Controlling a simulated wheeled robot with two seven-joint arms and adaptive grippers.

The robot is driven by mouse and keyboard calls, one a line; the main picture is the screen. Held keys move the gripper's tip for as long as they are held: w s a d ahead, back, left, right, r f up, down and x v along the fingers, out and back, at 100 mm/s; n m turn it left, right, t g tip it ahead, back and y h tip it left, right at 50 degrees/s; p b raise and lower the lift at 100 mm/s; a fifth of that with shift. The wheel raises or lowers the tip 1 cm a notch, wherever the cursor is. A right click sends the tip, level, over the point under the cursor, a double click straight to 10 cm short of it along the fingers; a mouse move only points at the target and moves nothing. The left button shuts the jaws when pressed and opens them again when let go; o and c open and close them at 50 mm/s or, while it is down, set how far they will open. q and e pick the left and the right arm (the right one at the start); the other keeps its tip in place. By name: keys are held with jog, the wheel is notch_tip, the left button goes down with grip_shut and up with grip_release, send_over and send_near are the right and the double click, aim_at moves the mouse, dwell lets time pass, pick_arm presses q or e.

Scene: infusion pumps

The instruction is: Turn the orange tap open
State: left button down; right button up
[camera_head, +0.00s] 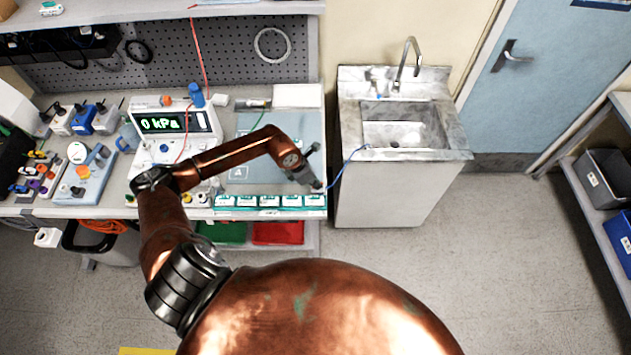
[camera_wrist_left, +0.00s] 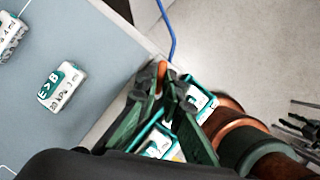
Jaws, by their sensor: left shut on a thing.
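My left gripper (camera_head: 318,184) is at the front right corner of the bench, its arm reaching across from the left. In the left wrist view its dark green fingers (camera_wrist_left: 166,85) are closed together on a small part. Only a sliver of the orange tap (camera_wrist_left: 158,90) seems to show between the fingertips; the rest is hidden. A blue tube (camera_head: 347,163) leads from beside the fingertips towards the sink. Copper links (camera_wrist_left: 240,140) and dark prongs (camera_wrist_left: 304,124) at the right of the wrist view may be my right arm; its jaws are unclear.
White-and-green labelled blocks (camera_head: 268,201) line the bench's front edge beside the gripper. A pressure display reading 0 kPa (camera_head: 175,124) stands behind my arm. A sink (camera_head: 400,125) stands to the right, with open floor (camera_head: 500,240) in front.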

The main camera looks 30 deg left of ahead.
pick_arm(q)
jog(key=n+y, duration=0.1)
jog(key=n, duration=0.3)
jog(key=shift+d+n+t+y, duration=0.2)
jog(key=shift+n+t+y, duration=0.2)
dwell(0.4)
jog(key=c, duration=2.1)
grip_release()
jog(key=v, duration=1.2)
jog(key=shift+d+r, duration=0.1)
